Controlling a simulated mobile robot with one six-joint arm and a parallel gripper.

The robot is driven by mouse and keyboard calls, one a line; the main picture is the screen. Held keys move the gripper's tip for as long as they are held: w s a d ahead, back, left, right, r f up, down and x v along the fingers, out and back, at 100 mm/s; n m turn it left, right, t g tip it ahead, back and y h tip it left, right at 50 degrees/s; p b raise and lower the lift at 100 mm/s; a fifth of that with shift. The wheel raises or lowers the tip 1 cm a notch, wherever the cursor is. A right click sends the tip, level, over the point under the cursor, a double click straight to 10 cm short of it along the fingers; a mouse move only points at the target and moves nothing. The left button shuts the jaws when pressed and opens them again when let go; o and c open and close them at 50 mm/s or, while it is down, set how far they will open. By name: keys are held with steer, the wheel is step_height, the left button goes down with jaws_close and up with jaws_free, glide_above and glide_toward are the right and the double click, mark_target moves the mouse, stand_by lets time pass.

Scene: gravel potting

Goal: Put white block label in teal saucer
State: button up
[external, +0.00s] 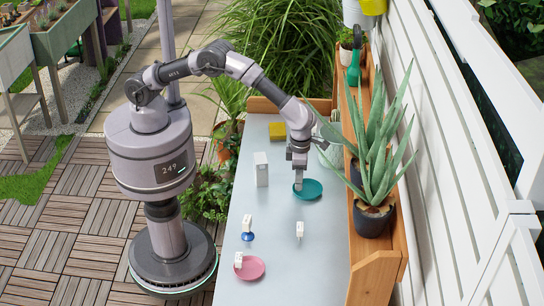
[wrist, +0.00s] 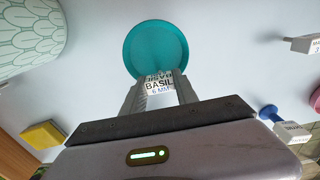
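The teal saucer (external: 311,190) lies on the grey-blue table and shows whole ahead of my fingers in the wrist view (wrist: 155,42). A white block label (wrist: 159,84) reading "BASIL 6 MM" sits between my two fingers, with a finger against each side. My gripper (external: 298,172) points down at the saucer's left part in the external view, and the label (external: 298,186) shows small below it. In the wrist view, my gripper (wrist: 160,94) has the label overlapping the saucer's near rim. I cannot tell whether the label touches the saucer.
A tall white block (external: 262,169) stands left of the saucer. Nearer are a white label on a blue stand (external: 247,236), another white label (external: 300,230), and one at the pink saucer (external: 254,268). A yellow block (external: 278,131) lies behind. A wooden shelf with an aloe pot (external: 371,219) borders the right.

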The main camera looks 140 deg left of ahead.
steer(key=o, duration=0.4)
steer(key=shift+o, duration=0.2)
steer(key=shift+r, duration=0.1)
steer(key=s+d+r+n+t+p, duration=0.1)
steer(key=d+r+n+p, duration=0.15)
steer(key=r, duration=0.85)
steer(key=s+d+r+n+p, duration=0.1)
steer(key=d+r+n, duration=0.15)
steer(key=r, duration=0.75)
steer(key=s+d+r+n+t+y, duration=0.2)
steer(key=s+d+r+n, duration=0.4)
steer(key=s+d+r, duration=0.45)
steer(key=s+d+f+n+t, duration=0.1)
steer(key=s+d+n, duration=0.1)
steer(key=s+n, duration=0.3)
steer(key=s+d+f+n+t, duration=0.1)
steer(key=s+n, duration=0.5)
steer(key=s, duration=0.7)
steer(key=d+f, duration=0.1)
steer(key=d, duration=0.1)
steer(key=shift+d+n+t, duration=0.3)
steer(key=shift+t, duration=0.1)
